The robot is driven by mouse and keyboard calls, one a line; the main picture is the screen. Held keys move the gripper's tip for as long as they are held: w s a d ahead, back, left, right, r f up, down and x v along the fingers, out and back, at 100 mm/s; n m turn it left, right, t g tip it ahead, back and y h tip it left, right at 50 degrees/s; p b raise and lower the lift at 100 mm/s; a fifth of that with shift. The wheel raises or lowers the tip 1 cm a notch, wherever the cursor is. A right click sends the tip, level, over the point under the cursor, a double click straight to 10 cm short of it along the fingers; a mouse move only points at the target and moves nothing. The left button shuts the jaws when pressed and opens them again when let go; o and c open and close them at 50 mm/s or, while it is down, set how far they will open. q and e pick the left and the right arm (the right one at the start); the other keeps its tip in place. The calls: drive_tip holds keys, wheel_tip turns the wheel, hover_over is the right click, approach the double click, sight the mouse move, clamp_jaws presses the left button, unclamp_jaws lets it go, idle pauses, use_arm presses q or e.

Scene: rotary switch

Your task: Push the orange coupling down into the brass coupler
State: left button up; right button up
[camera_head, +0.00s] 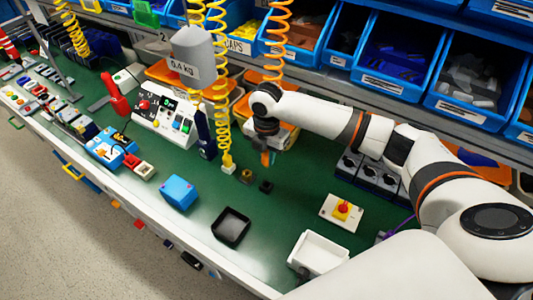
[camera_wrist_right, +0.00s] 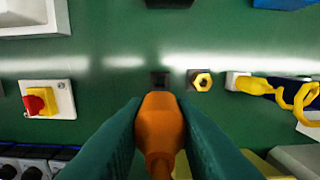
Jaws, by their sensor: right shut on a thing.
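My right gripper (camera_head: 267,158) hangs above the green bench in the head view. In the right wrist view its dark teal fingers (camera_wrist_right: 160,110) are shut on the orange coupling (camera_wrist_right: 160,128). A little of the orange coupling (camera_head: 265,158) also shows in the head view. The brass coupler (camera_head: 246,174), on a dark base, stands on the bench just left of and below the gripper. In the wrist view the brass coupler (camera_wrist_right: 202,81) is a hexagon with a dark hole, beyond and right of the coupling. They look apart. My left gripper is not in view.
A small black block (camera_head: 266,187) sits beside the coupler. A yellow coiled hose (camera_head: 222,120) hangs to a pale connector on its left. A rotary switch (camera_head: 342,211) is at right. A black tray (camera_head: 231,227) and blue box (camera_head: 179,192) lie nearer the front edge.

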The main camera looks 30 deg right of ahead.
drive_tip(key=shift+r+p, duration=1.05)
drive_tip(key=shift+p, duration=0.05)
